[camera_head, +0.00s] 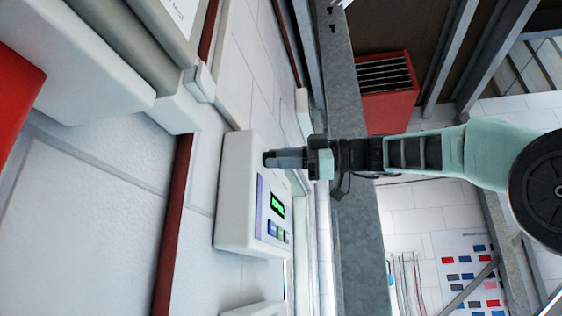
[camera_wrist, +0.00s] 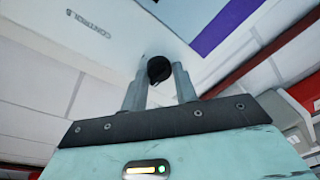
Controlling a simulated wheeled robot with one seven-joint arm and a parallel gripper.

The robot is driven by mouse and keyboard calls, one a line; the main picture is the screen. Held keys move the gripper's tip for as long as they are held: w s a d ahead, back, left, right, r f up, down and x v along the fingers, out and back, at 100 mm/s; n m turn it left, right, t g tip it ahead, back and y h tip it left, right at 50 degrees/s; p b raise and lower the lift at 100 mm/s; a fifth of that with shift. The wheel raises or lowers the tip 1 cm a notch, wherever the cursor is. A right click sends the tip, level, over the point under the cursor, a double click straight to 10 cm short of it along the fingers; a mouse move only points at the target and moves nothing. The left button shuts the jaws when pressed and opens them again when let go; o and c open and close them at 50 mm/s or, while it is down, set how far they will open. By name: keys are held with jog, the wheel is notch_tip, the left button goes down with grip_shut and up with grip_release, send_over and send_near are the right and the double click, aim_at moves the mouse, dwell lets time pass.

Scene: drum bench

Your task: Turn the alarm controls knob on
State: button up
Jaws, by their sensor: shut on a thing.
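The alarm control box is a white wall unit (camera_head: 236,190) with a purple strip and a green lit display (camera_head: 278,205). Its face also shows in the wrist view (camera_wrist: 120,35), with dark lettering at the upper left. The round black knob (camera_wrist: 159,68) sits between my two grey fingers in the wrist view. My gripper (camera_head: 268,158) reaches the box face from the right in the head view, and is shut on the knob.
A dark red rail (camera_head: 172,230) runs along the white panelled wall beside the box. A grey metal beam (camera_head: 352,200) passes behind my arm. A red slatted unit (camera_head: 388,90) stands beyond it. White conduit boxes (camera_head: 180,105) are at the upper left.

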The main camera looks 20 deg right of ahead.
jog(key=shift+f+m+t+b, duration=0.1)
jog(key=shift+m+t+b, duration=0.8)
jog(key=shift+m, duration=2.25)
jog(key=shift+m+t+b, duration=0.1)
jog(key=shift+m+b, duration=1.45)
jog(key=shift+m, duration=1.65)
jog(key=shift+f+m+t+b, duration=0.1)
jog(key=shift+m+t+b, duration=0.8)
jog(key=shift+m, duration=2.25)
jog(key=shift+g+b, duration=0.35)
jog(key=shift+g, duration=0.15)
jog(key=o, duration=0.9)
jog(key=shift+o, duration=0.2)
jog(key=b+v, duration=0.5)
jog(key=v, duration=1.2)
jog(key=shift+s, duration=0.25)
jog(key=shift+d, duration=0.1)
